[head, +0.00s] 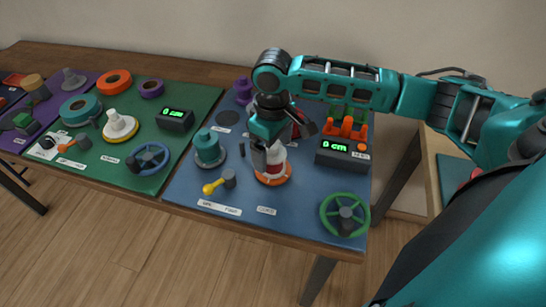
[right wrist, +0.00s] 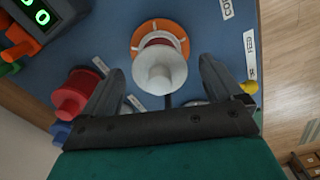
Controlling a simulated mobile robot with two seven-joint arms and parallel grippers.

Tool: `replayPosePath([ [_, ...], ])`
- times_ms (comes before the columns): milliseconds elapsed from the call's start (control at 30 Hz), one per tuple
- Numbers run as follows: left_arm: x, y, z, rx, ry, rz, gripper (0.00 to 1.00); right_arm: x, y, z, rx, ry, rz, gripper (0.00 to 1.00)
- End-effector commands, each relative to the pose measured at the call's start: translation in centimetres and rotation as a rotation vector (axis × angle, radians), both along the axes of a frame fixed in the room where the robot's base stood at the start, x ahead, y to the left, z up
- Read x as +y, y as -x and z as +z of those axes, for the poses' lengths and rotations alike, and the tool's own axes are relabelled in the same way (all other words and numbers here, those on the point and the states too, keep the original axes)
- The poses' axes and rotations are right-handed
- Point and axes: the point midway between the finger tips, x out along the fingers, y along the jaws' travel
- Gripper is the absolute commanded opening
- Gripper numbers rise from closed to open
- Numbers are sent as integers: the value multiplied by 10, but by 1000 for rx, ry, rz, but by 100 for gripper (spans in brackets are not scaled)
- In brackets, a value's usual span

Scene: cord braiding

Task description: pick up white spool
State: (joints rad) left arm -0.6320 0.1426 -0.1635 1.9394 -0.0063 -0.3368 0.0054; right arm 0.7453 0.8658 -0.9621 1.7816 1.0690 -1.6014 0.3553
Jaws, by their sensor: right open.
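A white spool (right wrist: 158,72) stands upright on an orange round base (right wrist: 144,31) in the right wrist view, between and just beyond the fingers. In the head view the white spool (head: 277,155) stands on the blue mat and is partly covered by my right gripper. My right gripper (right wrist: 162,67) is open and empty, with one finger on each side of the spool; I cannot tell whether either finger touches it. In the head view the right gripper (head: 264,156) points down over the spool. My left gripper is not in view.
A teal spool (head: 207,147) stands left of the gripper, with a yellow-ended tool (head: 219,183) in front. A cm display (head: 343,153) and green wheel (head: 345,214) are to the right. A red spool (right wrist: 73,95) stands left of the fingers in the wrist view.

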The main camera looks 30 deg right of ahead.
Motion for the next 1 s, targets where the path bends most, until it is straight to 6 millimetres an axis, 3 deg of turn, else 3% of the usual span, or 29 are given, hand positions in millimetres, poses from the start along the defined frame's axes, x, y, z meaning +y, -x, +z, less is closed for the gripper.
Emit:
replayPosePath([
  [200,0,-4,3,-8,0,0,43,0,0,-24,1,0,0,94],
  [433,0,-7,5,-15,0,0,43,0,0,-25,-1,0,1,94],
  [1000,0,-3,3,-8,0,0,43,0,0,-25,-1,0,0,40],
])
